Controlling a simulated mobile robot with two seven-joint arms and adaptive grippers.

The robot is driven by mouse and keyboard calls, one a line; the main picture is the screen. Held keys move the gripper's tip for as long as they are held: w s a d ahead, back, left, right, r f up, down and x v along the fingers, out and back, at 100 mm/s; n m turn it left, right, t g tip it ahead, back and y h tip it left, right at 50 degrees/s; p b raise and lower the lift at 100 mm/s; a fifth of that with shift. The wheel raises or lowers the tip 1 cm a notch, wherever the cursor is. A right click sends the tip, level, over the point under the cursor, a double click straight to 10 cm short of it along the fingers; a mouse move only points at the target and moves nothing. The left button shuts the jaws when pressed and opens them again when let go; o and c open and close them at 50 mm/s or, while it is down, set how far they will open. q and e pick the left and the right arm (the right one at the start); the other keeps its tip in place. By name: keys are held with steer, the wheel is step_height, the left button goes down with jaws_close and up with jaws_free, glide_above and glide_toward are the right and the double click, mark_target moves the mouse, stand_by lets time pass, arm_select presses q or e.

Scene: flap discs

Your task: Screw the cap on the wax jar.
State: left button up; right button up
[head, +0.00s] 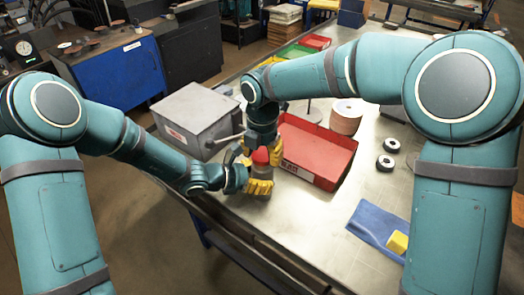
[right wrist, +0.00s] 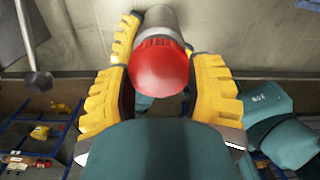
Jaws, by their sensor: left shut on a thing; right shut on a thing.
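The red cap (head: 261,156) shows between my two grippers in the head view. In the right wrist view, the cap (right wrist: 160,68) lies in line with the grey cylindrical wax jar (right wrist: 166,18), at its near end. I cannot tell whether it is threaded or only resting there. My left gripper (head: 259,186), lower, is shut on the jar, which its yellow fingers mostly hide in the head view. My right gripper (head: 264,142) comes down from above and is shut on the cap, its yellow fingers on both sides of it in the wrist view.
A red bin (head: 318,152) stands right beside the grippers, and a grey metal box (head: 198,118) is to their left. A pinkish roll (head: 346,115), black-and-white discs (head: 386,162) and a blue mat (head: 376,230) with a yellow block lie farther right. The front bench edge is close below.

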steer(key=shift+f, duration=0.55)
stand_by(0.4)
arm_select(q)
jaws_close()
arm_select(e)
steer(key=m, duration=0.8)
steer(key=shift+w+a, duration=0.1)
steer(key=m, duration=0.5)
steer(key=shift+w+m, duration=0.1)
steer(key=shift+m, duration=0.3)
steer(key=m, duration=0.5)
steer(key=shift+w+m, duration=0.1)
steer(key=shift+m, duration=0.3)
steer(key=o, duration=0.7)
